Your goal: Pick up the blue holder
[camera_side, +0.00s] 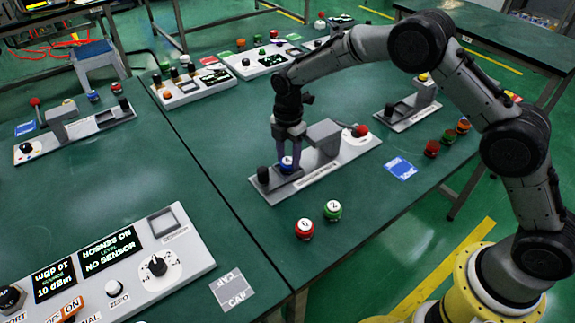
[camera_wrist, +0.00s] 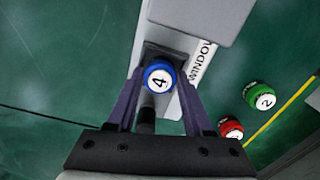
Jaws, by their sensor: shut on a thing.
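The blue holder (camera_side: 287,163) is a small round piece with a white top marked 4. It sits at the grey device (camera_side: 318,172) with the WINDOW label. In the wrist view the blue holder (camera_wrist: 160,77) lies between the two fingers, over a dark part of the device. My gripper (camera_side: 285,160) points down, with its purple fingers shut on the blue holder. In the wrist view my gripper (camera_wrist: 160,88) has a finger on each side of it. The holder's lower part is hidden, so I cannot tell whether it touches the device.
A red holder (camera_side: 304,229) and a green holder (camera_side: 333,210) stand on the green table in front of the device. A black post (camera_side: 263,175) and a grey block (camera_side: 324,137) rise on either side of my gripper. A blue card (camera_side: 400,168) lies to the right.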

